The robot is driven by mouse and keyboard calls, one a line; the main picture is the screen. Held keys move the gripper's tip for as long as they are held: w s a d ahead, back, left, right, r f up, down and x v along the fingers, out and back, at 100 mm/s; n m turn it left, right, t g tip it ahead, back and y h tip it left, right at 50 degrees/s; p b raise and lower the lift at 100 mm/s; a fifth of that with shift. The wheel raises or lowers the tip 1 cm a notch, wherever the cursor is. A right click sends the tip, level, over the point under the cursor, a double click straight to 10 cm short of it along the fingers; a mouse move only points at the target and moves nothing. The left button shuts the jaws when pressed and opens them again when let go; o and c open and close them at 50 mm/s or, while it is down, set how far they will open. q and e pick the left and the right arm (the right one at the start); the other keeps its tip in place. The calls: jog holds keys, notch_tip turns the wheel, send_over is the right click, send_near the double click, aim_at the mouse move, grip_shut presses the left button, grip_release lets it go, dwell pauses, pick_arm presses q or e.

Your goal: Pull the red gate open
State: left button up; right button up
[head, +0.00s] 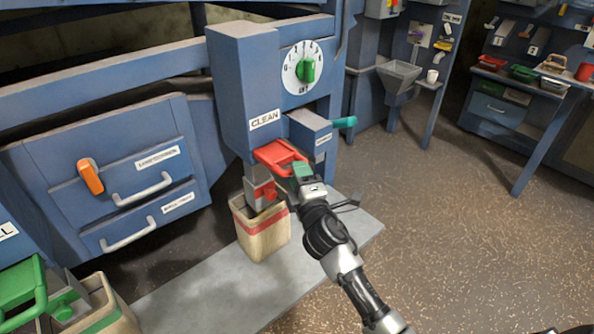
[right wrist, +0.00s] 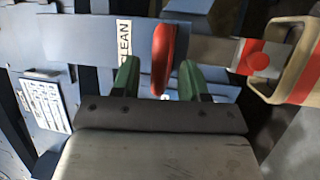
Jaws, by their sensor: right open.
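The red gate (head: 273,153) is a red loop handle at the foot of the blue housing, just below the CLEAN label, in the head view. In the right wrist view the red bar (right wrist: 163,50) stands upright between my green fingers. My right gripper (head: 299,168) is at the front end of the handle. In the right wrist view its jaws (right wrist: 160,76) are open, one finger on each side of the bar, with gaps showing. The head view hides the far finger. My left gripper is in neither view.
A sack with a red stripe (head: 262,232) stands on a grey slab (head: 205,285) under the grey-and-red spout (head: 260,190). Brown floor (head: 450,230) is clear to the right.

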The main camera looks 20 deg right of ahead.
jog(key=s+f, duration=0.1)
jog(key=s, duration=0.7)
jog(key=shift+s+a+f+b, duration=0.15)
jog(key=shift+s+a+b, duration=0.05)
jog(key=shift+s+b, duration=0.1)
jog(key=s+f+m+g+y+p, duration=0.1)
jog(key=s+f+m+g+p, duration=0.3)
jog(key=f, duration=1.1)
jog(key=s+f+m+g+p, duration=0.15)
jog(key=s+f+g, duration=0.35)
jog(key=f, duration=1)
jog(key=s+f+m+g+p, duration=0.1)
jog(key=s+f+m+g, duration=0.2)
jog(key=s, duration=0.8)
jog(key=s+d+f+m+g+p, duration=0.1)
jog(key=s+f+m+g, duration=0.1)
jog(key=s+f, duration=0.6)
jog(key=s+d+f+m+g+p, duration=0.1)
jog(key=s+f+m+g, duration=0.2)
jog(key=s, duration=1.3)
notch_tip(320, 180, down, 3)
jog(key=shift+m+g, duration=0.35)
jog(key=shift+g, duration=0.55)
jog(key=shift+w+a, duration=0.1)
jog(key=shift+w, duration=0.05)
